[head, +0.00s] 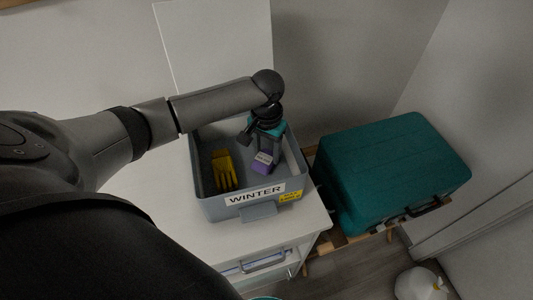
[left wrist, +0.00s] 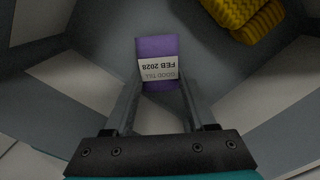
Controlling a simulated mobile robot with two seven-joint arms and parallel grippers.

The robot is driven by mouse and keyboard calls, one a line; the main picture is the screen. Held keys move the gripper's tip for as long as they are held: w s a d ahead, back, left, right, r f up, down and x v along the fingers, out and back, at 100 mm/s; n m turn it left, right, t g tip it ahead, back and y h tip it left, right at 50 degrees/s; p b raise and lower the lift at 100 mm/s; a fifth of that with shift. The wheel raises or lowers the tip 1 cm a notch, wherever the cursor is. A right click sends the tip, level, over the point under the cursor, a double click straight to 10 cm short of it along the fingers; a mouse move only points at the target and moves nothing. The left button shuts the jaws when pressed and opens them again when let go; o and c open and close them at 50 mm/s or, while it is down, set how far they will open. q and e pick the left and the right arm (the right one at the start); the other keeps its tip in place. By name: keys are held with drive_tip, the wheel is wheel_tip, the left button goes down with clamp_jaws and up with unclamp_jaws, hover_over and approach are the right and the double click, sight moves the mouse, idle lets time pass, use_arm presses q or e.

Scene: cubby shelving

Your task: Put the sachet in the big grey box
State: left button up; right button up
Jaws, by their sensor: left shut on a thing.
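The sachet (head: 263,163) is purple with a white label. In the left wrist view the sachet (left wrist: 157,47) shows between my fingers, its label reading "GOOD TILL FEB 2028" upside down. My left gripper (head: 267,150) points down into the big grey box (head: 213,209) and is shut on the sachet. The sachet is inside the box's outline, in its right part; whether it touches the floor of the box I cannot tell. The box has a "WINTER" label on its front. My left gripper (left wrist: 158,90) also shows in the wrist view. My right gripper is not in view.
A yellow knitted glove (head: 224,171) lies in the left part of the box. The box stands on a white cabinet (head: 155,196). A teal suitcase (head: 391,165) rests on a wooden stand to the right. A white bag (head: 421,284) is on the floor.

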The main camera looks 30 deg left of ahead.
sight(267, 155)
use_arm(q)
drive_tip(key=shift+f, duration=0.45)
drive_tip(key=shift+f, duration=0.15)
drive_tip(key=o, duration=1.3)
wheel_tip(267, 155, up, 12)
drive_tip(key=shift+r+p, duration=0.15)
drive_tip(key=shift+p, duration=1)
